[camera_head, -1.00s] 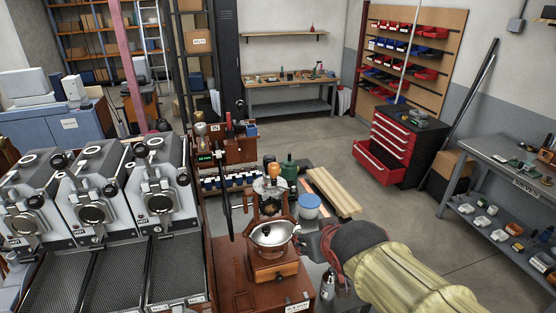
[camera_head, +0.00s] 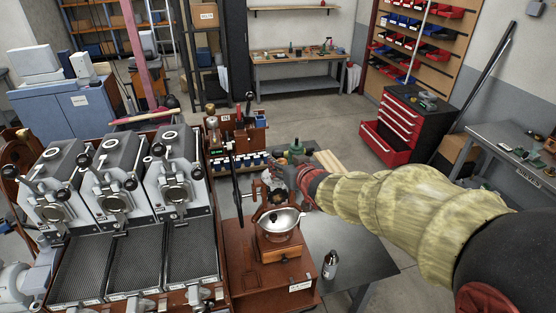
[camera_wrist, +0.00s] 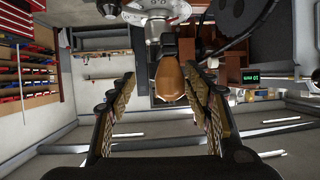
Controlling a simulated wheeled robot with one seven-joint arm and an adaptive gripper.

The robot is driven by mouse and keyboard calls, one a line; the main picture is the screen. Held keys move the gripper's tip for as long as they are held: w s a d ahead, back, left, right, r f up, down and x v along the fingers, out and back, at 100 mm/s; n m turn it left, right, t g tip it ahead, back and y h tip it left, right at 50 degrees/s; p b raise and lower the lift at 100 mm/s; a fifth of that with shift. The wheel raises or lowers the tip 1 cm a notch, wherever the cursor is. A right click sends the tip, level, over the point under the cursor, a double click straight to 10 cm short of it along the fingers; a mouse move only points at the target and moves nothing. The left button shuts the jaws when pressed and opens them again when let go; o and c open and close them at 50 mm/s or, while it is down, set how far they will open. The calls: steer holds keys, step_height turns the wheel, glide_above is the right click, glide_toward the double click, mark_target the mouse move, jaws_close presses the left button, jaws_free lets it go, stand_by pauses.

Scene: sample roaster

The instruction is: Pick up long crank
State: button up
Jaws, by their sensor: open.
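A hand grinder with a silver bowl (camera_head: 281,217) and a wooden drawer box (camera_head: 280,254) stands on a brown wooden base (camera_head: 243,290). In the wrist view, an orange-brown wooden knob (camera_wrist: 169,82), apparently the crank's handle, hangs on a dark stem between my fingers. My gripper (camera_wrist: 160,76) is open, with a finger on either side of the knob and gaps visible. In the head view, my gripper (camera_head: 283,178) is just behind and above the bowl. It hides the knob and most of the crank's arm there.
Sample roasters (camera_head: 110,205) fill the left side. A tall black rod (camera_head: 237,165) stands close left of the grinder. A small bottle (camera_head: 330,264) is on the dark table (camera_head: 360,255) at right, which is otherwise mostly clear. A red tool cabinet (camera_head: 398,125) stands behind.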

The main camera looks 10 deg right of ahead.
mark_target(278, 156)
steer(key=shift+x, duration=3.45)
steer(key=c, duration=0.3)
jaws_close()
steer(key=shift+r, duration=0.1)
